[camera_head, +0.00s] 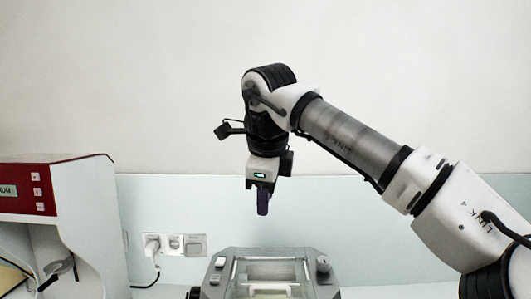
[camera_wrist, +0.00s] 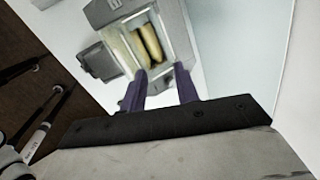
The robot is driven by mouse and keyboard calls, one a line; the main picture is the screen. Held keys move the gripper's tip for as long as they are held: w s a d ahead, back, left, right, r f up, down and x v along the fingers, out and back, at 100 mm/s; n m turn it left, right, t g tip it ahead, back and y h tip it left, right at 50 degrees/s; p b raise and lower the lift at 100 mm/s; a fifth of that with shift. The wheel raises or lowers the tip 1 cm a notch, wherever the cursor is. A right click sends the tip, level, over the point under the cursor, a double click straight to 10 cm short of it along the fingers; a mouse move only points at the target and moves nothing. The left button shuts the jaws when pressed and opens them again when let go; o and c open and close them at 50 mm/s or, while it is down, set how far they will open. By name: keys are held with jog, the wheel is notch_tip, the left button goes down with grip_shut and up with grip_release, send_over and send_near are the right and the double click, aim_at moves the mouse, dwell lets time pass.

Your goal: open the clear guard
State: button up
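The grey mill (camera_head: 217,278) stands at the bottom centre of the head view, cut off by the lower edge. Its clear guard (camera_head: 270,268) seems to lie over the cream-coloured rolls, but its edges are hard to make out. In the wrist view the mill (camera_wrist: 178,22) is at the top, with two yellowish rolls (camera_wrist: 151,43) showing in its opening. My gripper (camera_head: 263,208) hangs above the mill, pointing down, clear of it. In the wrist view its two purple fingers (camera_wrist: 161,82) are apart with nothing between them.
A red and white machine (camera_head: 75,205) stands at the left. Wall sockets (camera_head: 175,244) with a plug and cable are behind, between it and the mill. A knob (camera_head: 322,264) rises at the mill's right. Dark tools or cables (camera_wrist: 30,75) lie at the left in the wrist view.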

jog(key=w+r, duration=0.3)
jog(key=r, duration=0.4)
jog(key=shift+w+r, duration=0.15)
jog(key=shift+w, duration=0.05)
dwell(0.4)
dwell(0.4)
